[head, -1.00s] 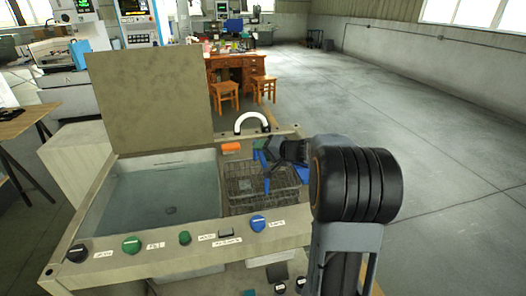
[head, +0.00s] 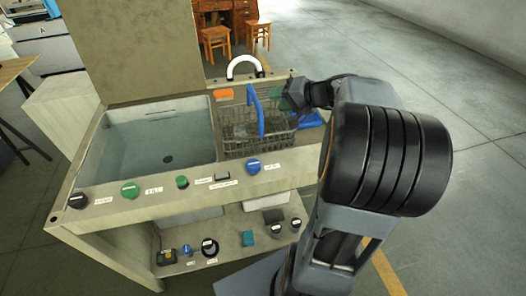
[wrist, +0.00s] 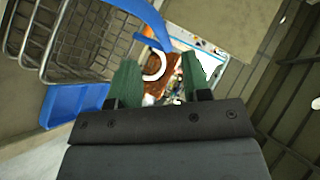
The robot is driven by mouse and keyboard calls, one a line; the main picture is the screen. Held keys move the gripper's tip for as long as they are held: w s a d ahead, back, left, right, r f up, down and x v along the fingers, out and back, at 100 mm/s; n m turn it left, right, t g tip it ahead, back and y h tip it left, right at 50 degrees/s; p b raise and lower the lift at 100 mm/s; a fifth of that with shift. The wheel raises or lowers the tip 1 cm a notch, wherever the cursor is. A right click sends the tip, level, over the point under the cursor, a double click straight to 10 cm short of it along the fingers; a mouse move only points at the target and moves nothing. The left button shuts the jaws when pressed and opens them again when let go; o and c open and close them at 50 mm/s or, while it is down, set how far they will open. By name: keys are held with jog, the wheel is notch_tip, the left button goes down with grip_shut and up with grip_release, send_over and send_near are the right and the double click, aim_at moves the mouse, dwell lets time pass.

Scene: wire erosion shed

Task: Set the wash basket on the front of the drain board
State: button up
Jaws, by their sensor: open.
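The wash basket (head: 245,138) is a grey wire basket with an upright blue handle (head: 261,112). It stands upright at the right of the basin, over the drain board (head: 282,160); the surface under it is mostly hidden. My gripper (head: 290,96) is at the basket's back right, close to the handle. In the wrist view my gripper (wrist: 160,72) has its two green fingers spread, with nothing held between them. The basket's wires (wrist: 75,38) fill the upper left there, and the blue handle (wrist: 142,14) arches past the fingertips. Contact cannot be told.
A water-filled basin (head: 150,138) lies left of the basket. Knobs and labels line the front ledge. An orange block (head: 222,94) and a white curved pipe (head: 243,62) are behind the basket. A blue piece (head: 312,120) lies right of it. Several small items stand on the lower shelf.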

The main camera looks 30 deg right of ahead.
jog(key=s+a+f+n+g+h, duration=0.3)
jog(key=s+a+f, duration=0.2)
jog(key=s+a, duration=0.2)
jog(key=s+a+f+n+g+h, duration=0.4)
jog(key=s+a, duration=0.4)
jog(key=shift+s+f, duration=0.35)
notch_tip(320, 180, up, 4)
jog(key=p, duration=0.3)
